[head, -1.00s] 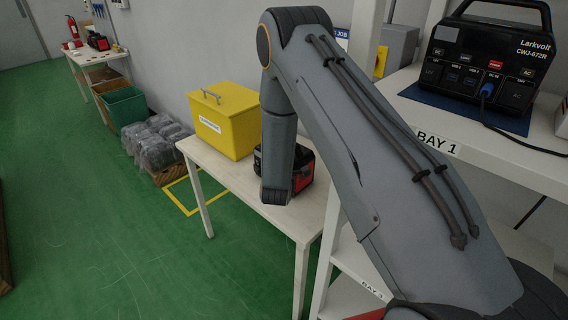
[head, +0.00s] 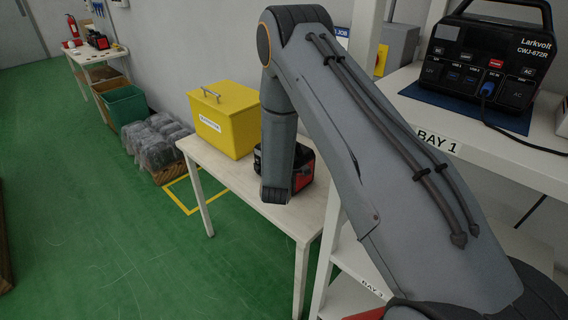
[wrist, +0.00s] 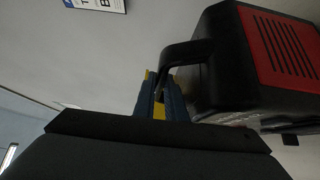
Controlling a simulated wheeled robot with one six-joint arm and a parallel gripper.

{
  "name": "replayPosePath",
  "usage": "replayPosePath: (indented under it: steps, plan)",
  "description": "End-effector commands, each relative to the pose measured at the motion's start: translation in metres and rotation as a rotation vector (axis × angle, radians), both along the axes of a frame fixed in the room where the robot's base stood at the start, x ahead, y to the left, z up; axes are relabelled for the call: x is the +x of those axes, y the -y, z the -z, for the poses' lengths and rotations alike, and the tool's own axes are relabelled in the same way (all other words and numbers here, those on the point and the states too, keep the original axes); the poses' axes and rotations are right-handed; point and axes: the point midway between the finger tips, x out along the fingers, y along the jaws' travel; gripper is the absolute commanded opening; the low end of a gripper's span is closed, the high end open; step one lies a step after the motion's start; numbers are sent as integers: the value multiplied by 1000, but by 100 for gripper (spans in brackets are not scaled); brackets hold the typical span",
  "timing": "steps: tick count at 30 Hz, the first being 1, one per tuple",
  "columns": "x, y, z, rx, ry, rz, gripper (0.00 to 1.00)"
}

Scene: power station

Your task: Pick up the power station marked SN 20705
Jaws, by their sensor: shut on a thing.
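A black and red power station (head: 304,168) is at the white table by the wall, partly hidden behind my arm in the head view. In the wrist view the power station (wrist: 278,48) fills the upper right, with a red slotted panel and a black handle. My gripper (wrist: 163,92), with blue and yellow fingers, is shut on that handle. In the head view my arm hides the gripper. No serial number is readable on this unit, and I cannot tell whether it touches the tabletop.
A yellow box (head: 224,122) stands on the same table (head: 240,178), left of the power station. A white shelf (head: 455,128) marked BAY 1 holds a Larkvolt unit (head: 478,62) with a blue plug and cable at right. The green floor at left is mostly clear.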

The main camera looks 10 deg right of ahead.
Motion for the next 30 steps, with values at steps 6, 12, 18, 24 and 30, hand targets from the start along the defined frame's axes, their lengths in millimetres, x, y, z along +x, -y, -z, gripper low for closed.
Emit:
replayPosePath:
  steps: [6,12,18,24,30]
  plan:
    - [0,0,1,0,-1,0,0]
    - [-1,0,1,0,-1,1,0]
    - [-1,0,1,1,-2,1,0]
    - [2,0,-5,0,10,1,0]
    - [2,0,-7,0,10,0,0]
